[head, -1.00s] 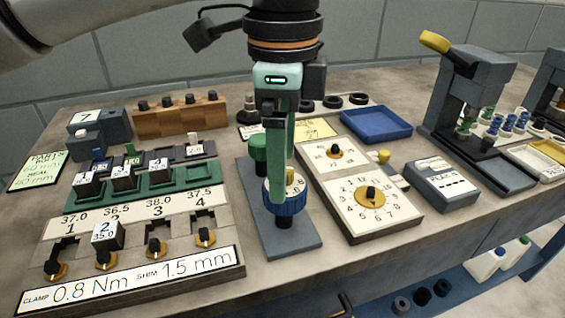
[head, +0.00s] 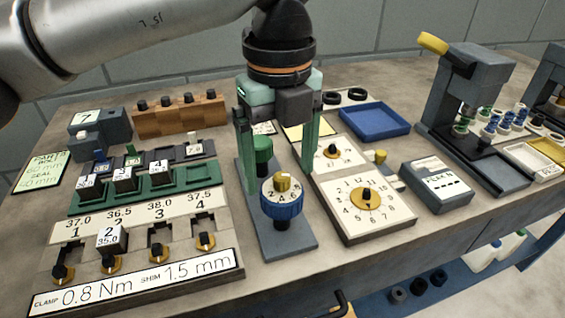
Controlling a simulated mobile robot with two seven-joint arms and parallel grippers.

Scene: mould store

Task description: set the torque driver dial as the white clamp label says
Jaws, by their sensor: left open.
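The torque driver (head: 282,214) stands on a grey base plate, with a blue knurled ring and a pale numbered dial (head: 281,190) topped by a yellow knob (head: 282,181). The dial figures are too small to read surely. The white clamp label (head: 90,293) on the front edge of the left fixture reads "CLAMP 0.8 Nm", beside "SHIM 1.5 mm". My left gripper (head: 279,180) is open, its green fingers pointing down, one to each side of the dial and apart from it. A green knob (head: 262,150) stands behind the dial. My right gripper is not in view.
A panel with round dials (head: 388,219) stands close on the right. A numbered fixture (head: 140,228) with several clamps and a green tray (head: 196,174) is on the left. A blue tray (head: 375,124) and a grey press (head: 468,95) are farther back right.

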